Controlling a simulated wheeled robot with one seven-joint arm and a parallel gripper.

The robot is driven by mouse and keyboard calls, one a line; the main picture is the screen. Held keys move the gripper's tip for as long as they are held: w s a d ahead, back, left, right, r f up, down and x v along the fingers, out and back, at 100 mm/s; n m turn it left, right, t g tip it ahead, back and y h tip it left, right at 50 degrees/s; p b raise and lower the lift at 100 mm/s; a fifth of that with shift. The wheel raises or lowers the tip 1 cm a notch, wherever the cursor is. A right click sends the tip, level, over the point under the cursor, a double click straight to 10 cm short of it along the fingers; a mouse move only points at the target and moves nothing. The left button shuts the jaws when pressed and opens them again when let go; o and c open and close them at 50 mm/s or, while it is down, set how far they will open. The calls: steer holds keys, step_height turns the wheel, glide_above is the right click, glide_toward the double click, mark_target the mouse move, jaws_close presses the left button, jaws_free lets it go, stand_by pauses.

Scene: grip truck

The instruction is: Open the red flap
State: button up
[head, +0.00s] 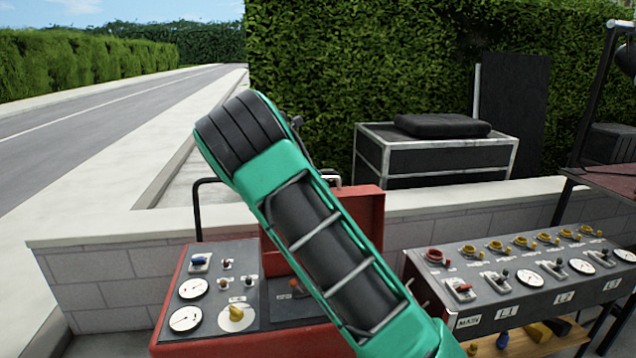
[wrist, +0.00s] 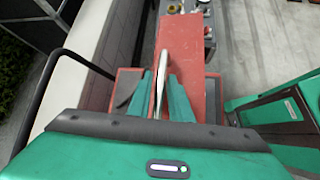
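The red flap (head: 362,208) stands raised at the back of a red control box (head: 255,338) in the head view, partly hidden by my green arm. In the wrist view the flap (wrist: 187,42) runs up the middle as a red panel. A pale handle (wrist: 164,62) on it lies between the two green fingers of my gripper (wrist: 163,90). The fingers sit close on both sides of the handle and look shut on it. In the head view my arm hides my fingers; a bit of the pale handle (head: 331,180) shows above the flap's edge.
The box has dials, switches and a yellow knob (head: 236,313). A black bent rail (head: 197,205) rises at its left, also in the wrist view (wrist: 48,80). A low block wall (head: 150,264) stands behind. A second panel (head: 520,275) is at the right.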

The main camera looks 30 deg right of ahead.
steer(key=v, duration=1)
steer(key=shift+w+a+r, duration=0.15)
steer(key=shift+a+r, duration=0.1)
steer(key=shift+a, duration=0.05)
steer(key=shift+d, duration=0.1)
